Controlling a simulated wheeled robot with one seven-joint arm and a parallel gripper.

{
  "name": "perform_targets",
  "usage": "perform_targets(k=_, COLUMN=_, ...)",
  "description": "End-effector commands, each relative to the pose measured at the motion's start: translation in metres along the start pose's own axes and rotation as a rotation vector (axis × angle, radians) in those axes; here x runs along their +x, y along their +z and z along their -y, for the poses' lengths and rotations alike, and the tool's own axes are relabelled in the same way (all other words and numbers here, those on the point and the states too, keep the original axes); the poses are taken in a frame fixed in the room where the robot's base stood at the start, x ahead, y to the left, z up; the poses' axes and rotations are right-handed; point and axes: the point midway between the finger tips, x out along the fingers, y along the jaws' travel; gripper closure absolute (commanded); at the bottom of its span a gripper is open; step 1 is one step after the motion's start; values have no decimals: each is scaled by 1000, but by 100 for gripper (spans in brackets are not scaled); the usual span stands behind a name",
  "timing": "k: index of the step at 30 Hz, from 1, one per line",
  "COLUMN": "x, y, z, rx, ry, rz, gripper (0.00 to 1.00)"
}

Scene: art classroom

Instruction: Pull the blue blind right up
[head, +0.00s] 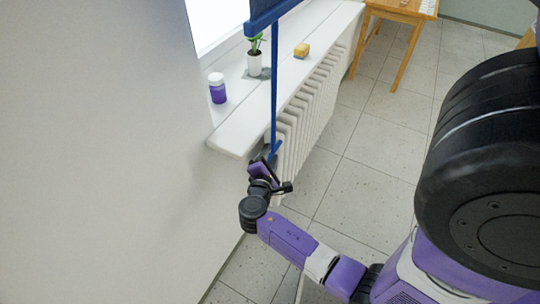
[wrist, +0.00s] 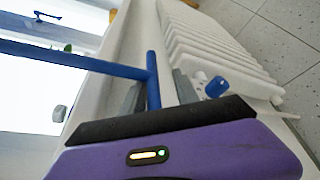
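The blue blind (head: 272,14) shows at the top of the head view as a blue bottom edge in front of the window. A long blue rod (head: 274,100) hangs from it and ends in a short crossbar low beside the radiator. In the wrist view the rod (wrist: 75,57) runs in from the left and meets the crossbar (wrist: 153,82). My gripper (head: 267,163) is at the rod's lower end. In the wrist view its two grey fingers (wrist: 158,97) stand on either side of the crossbar, with gaps visible, so it looks open. The crossbar's near end is hidden behind the purple gripper body.
A wooden table (head: 400,14) is farther back. The tiled floor between is clear.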

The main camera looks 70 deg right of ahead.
Motion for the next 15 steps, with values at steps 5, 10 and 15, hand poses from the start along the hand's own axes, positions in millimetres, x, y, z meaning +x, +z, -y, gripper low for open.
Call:
perform_targets(k=5, x=-11, y=-2, z=0, rx=-1, ry=2, rz=-3, gripper=64)
perform_targets(k=10, x=-38, y=-2, z=1, rx=0, ry=2, rz=-5, gripper=64)
perform_targets(k=15, x=-64, y=-1, z=1, rx=-1, ry=1, rz=-2, gripper=64)
